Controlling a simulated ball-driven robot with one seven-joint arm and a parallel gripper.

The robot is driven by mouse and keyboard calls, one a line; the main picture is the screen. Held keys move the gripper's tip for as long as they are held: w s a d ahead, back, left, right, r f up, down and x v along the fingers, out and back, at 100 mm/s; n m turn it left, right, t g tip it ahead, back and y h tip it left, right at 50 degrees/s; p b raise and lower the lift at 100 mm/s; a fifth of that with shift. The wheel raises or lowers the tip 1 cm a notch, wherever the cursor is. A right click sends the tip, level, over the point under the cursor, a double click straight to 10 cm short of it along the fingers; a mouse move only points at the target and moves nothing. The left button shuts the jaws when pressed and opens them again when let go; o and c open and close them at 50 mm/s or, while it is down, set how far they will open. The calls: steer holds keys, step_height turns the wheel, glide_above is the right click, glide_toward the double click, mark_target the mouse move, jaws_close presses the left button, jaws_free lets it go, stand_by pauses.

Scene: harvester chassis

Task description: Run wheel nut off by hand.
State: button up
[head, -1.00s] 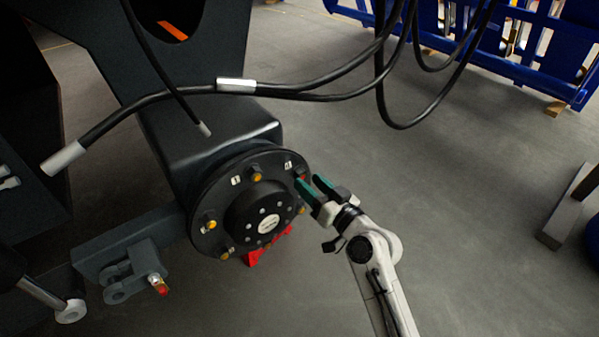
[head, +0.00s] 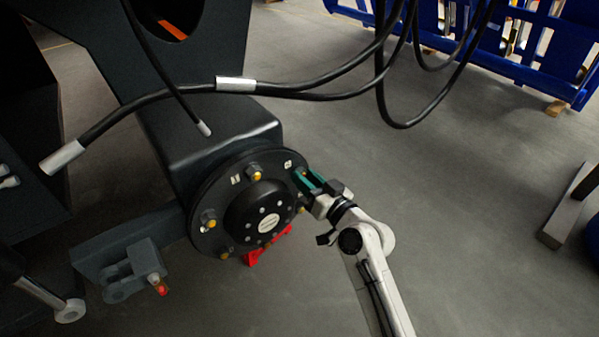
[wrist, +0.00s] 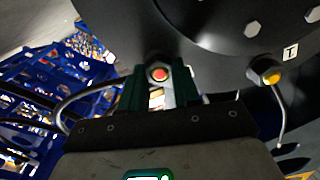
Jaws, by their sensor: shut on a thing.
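The dark wheel hub (head: 232,200) with its round centre cap carries several wheel nuts around its flange. My gripper (head: 308,182) is at the hub's right edge. In the wrist view, the green fingers of my gripper (wrist: 160,92) stand on either side of a wheel nut with a red tip (wrist: 158,73) and are shut on it. The nut is at the flange; its threads are hidden, so I cannot tell how far out it sits. Another nut with a yellow tip (wrist: 270,78) sits apart to the right in the wrist view.
Black hoses (head: 300,91) hang above the hub. A bracket (head: 130,270) stands out at lower left. A red support (head: 266,246) is below the hub. A blue rack (head: 500,50) stands behind at the right. Open floor lies right of the hub.

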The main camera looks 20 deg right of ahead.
jaws_close()
steer(key=shift+f+b, duration=0.15)
steer(key=shift+b, duration=0.3)
steer(key=n+b, duration=0.4)
steer(key=n, duration=0.4)
steer(key=n+b, duration=0.4)
steer(key=n, duration=0.4)
steer(key=n+b, duration=0.4)
steer(key=n, duration=0.4)
steer(key=shift+s+d+n, duration=0.1)
steer(key=shift+s+n, duration=0.2)
steer(key=shift+n, duration=0.1)
steer(key=shift+s, duration=0.1)
